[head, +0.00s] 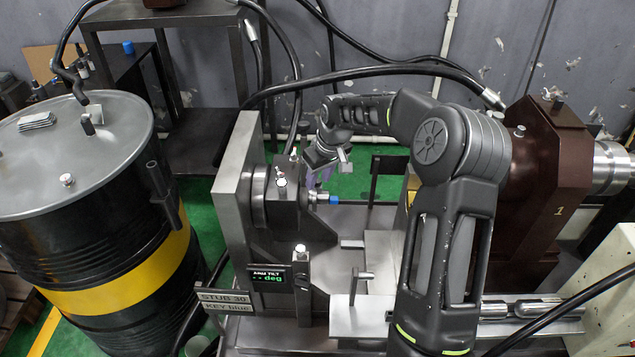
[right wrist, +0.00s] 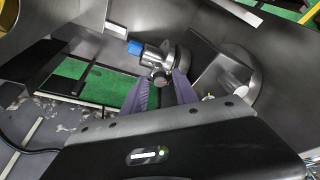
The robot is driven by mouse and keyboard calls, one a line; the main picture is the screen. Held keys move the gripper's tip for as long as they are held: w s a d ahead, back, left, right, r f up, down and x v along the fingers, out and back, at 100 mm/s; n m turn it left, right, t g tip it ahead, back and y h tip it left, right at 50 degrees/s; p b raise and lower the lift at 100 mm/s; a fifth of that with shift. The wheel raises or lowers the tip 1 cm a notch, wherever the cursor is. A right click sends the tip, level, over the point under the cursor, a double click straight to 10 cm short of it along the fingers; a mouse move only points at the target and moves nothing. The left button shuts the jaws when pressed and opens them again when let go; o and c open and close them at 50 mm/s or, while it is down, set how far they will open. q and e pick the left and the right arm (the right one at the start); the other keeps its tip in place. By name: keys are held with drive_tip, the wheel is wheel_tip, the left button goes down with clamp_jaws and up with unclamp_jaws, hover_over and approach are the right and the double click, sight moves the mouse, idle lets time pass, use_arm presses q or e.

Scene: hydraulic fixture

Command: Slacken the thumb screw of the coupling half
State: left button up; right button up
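My right gripper (head: 318,178) is behind the coupling half in the head view. Its purple-grey fingers (right wrist: 163,82) stand apart on either side of the knob; contact cannot be told. My left gripper is out of view.
A label plate (head: 225,301) reads "STUB 30 KEY blue", beside a tilt display (head: 267,277). A black drum (head: 85,210) with a yellow band stands left. A brown housing (head: 545,165) stands right. A black hose (head: 370,72) arches behind my right arm.

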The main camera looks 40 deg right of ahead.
drive_tip(key=shift+r+p, duration=0.6)
drive_tip(key=shift+r, duration=0.6)
drive_tip(key=shift+f, duration=0.15)
drive_tip(key=shift+f+b, duration=0.9)
drive_tip(key=shift+f, duration=0.25)
drive_tip(key=shift+c, duration=0.3)
clamp_jaws()
